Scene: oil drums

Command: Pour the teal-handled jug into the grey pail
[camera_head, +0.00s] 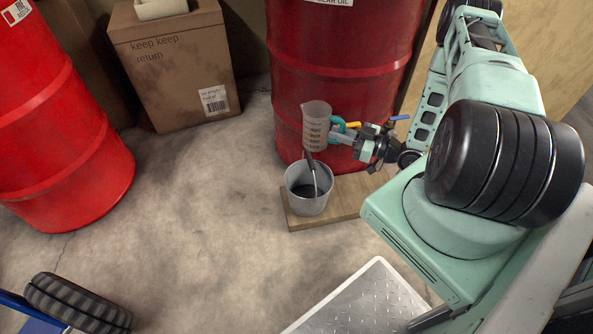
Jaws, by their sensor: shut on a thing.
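The jug (316,121) is translucent with dark measuring marks, and its teal handle (338,124) is on its right side. My gripper (343,135) is shut on the handle and holds the jug just above the back of the grey pail (295,199). The jug looks close to upright, with its wide rim up. The pail stands upright on a wooden board and is dark inside. A thin dark-and-light strip runs from below the jug into the pail; I cannot tell whether it is liquid or a solid part. The jug's contents are unclear.
A large red drum (335,80) stands right behind the jug. The wooden board (350,192) lies under the pail. Another red drum (60,130) and a cardboard box (175,75) stand left. A metal plate (365,300) and a tyre (78,302) are in front. Floor left of the pail is clear.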

